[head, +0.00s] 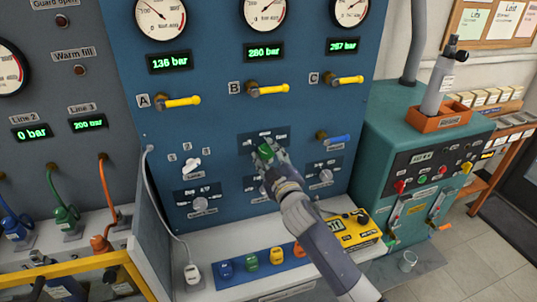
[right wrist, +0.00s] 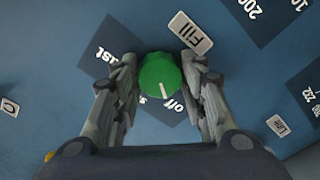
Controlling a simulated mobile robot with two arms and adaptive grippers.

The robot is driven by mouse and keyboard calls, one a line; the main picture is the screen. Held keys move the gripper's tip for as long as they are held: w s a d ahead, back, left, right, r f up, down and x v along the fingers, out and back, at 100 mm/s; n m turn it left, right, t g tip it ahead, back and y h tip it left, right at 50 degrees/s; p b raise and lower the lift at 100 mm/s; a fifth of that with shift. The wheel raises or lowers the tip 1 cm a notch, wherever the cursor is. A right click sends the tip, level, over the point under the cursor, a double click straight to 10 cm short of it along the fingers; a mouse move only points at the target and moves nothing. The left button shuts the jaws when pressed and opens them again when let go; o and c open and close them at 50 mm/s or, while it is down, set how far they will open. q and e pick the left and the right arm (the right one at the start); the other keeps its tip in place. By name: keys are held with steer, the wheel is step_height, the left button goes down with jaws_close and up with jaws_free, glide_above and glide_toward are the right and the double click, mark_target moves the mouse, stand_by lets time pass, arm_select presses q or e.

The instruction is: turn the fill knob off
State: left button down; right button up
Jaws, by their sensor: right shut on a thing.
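The green fill knob (right wrist: 158,72) sits on a dark plate on the blue panel, with a "Fill" label (right wrist: 191,33) beside it in the right wrist view. My right gripper (right wrist: 160,85) is shut on the knob, one finger on each side. The knob's white mark points down in that view, close to the "off" lettering. The word before "off" is partly hidden by the knob and a finger. In the head view the knob (head: 267,150) is partly covered by my right gripper (head: 269,156). My left gripper is not in view.
Yellow levers A (head: 181,101), B (head: 270,89) and C (head: 345,80) stick out above the knob, under lit pressure displays. A blue lever (head: 338,140) and a white knob (head: 191,164) flank it. A yellow device (head: 352,232) lies on the ledge below.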

steer(key=shift+n, duration=0.5)
steer(key=o, duration=1.1)
steer(key=shift+c, duration=0.2)
steer(key=v, duration=1.2)
